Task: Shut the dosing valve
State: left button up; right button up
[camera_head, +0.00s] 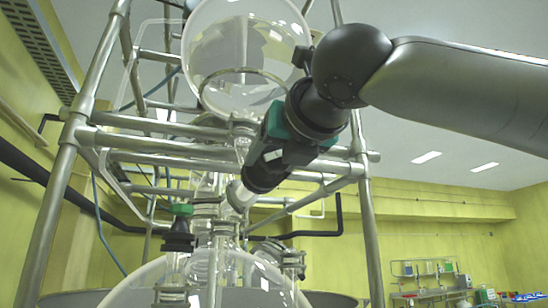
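My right arm comes in from the right, and my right gripper (252,186) points down and left in front of the glass pipework below the round glass vessel (240,45). A pale cylindrical piece (240,196) shows right at the gripper's tip. I cannot tell whether the fingers hold it, touch it or only overlap it. The gripper hides part of the glass column, and I cannot make out the dosing valve's handle or its position for sure. A green-capped black fitting (180,220) stands to the left, apart from the gripper. My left gripper is not in view.
A steel tube frame (75,160) surrounds the glassware, with horizontal bars close behind my gripper. A large glass dome (140,285) with several fittings lies below. A bench with bottles (430,290) stands far off at lower right. Room is free at right, below my arm.

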jog(key=c, duration=0.9)
